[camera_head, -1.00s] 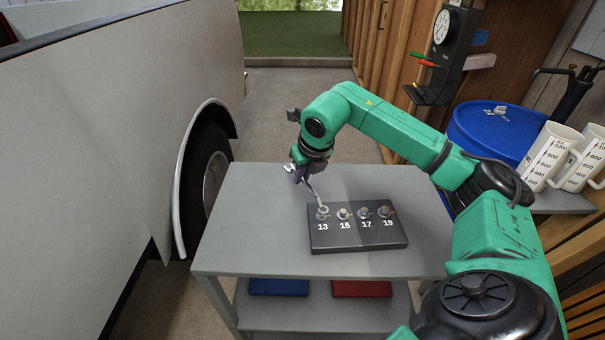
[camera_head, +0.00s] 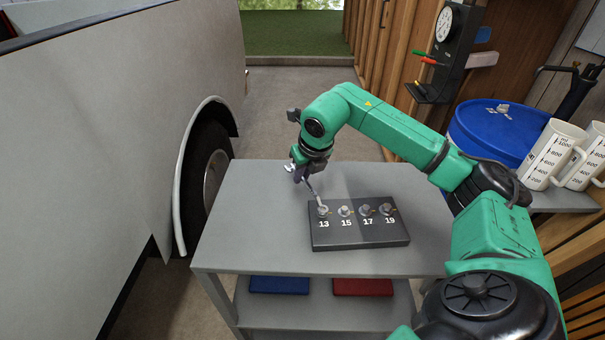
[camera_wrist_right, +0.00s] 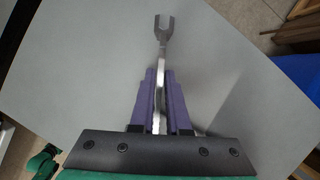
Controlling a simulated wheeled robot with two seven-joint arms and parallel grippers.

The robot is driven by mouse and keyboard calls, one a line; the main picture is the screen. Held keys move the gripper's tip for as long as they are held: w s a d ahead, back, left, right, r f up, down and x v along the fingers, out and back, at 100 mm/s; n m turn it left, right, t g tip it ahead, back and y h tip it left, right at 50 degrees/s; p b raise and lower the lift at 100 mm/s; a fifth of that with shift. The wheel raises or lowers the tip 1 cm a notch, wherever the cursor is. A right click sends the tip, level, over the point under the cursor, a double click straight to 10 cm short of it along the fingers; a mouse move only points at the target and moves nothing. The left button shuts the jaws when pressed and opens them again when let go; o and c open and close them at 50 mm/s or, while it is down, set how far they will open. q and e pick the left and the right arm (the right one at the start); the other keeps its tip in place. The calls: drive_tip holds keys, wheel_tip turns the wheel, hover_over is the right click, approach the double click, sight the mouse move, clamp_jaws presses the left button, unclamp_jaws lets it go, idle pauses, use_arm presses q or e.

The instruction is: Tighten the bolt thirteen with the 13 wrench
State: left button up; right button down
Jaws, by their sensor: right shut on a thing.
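My right gripper (camera_head: 302,172) is shut on the 13 wrench (camera_head: 314,191), gripping its shaft above the cart top. The wrench's far end is at bolt thirteen (camera_head: 323,211), the leftmost bolt on the dark block (camera_head: 358,237). It seems to sit on or around the bolt head, but the overlap is too small to tell how fully. In the right wrist view, the purple fingers (camera_wrist_right: 162,100) clasp the wrench, and its open-jaw end (camera_wrist_right: 163,27) points away over the bare tabletop; the bolt end is hidden. My left gripper is out of view.
Bolts 15 (camera_head: 345,211), 17 (camera_head: 366,210) and 19 (camera_head: 386,210) stand right of bolt thirteen. The grey cart top (camera_head: 240,235) is otherwise clear. A vehicle (camera_head: 110,120) stands at left, a blue drum (camera_head: 490,130) and measuring jugs (camera_head: 550,157) at right.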

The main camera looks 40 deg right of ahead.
drive_tip(key=shift+f, duration=0.45)
drive_tip(key=shift+s+d+f+m+h+b, duration=0.15)
drive_tip(key=shift+d+m+h+b, duration=0.1)
drive_tip(key=shift+d+m, duration=0.35)
drive_tip(key=shift+s+d+r+m+h+b, duration=0.15)
drive_tip(key=shift+d+m+h, duration=0.1)
drive_tip(key=shift+d+m, duration=0.35)
drive_tip(key=shift+a+f, duration=0.1)
drive_tip(key=shift+a, duration=0.05)
drive_tip(key=shift+s+d+f+m+g+h, duration=0.1)
drive_tip(key=shift+s+d+m+g+h, duration=0.1)
drive_tip(key=shift+d+m, duration=0.3)
drive_tip(key=shift+s+d+f+m+g+h, duration=0.15)
drive_tip(key=shift+d+m+g, duration=0.1)
drive_tip(key=shift+m, duration=0.35)
drive_tip(key=shift+s+d+r+m, duration=0.15)
drive_tip(key=shift+d+m, duration=0.05)
drive_tip(key=shift+m, duration=0.1)
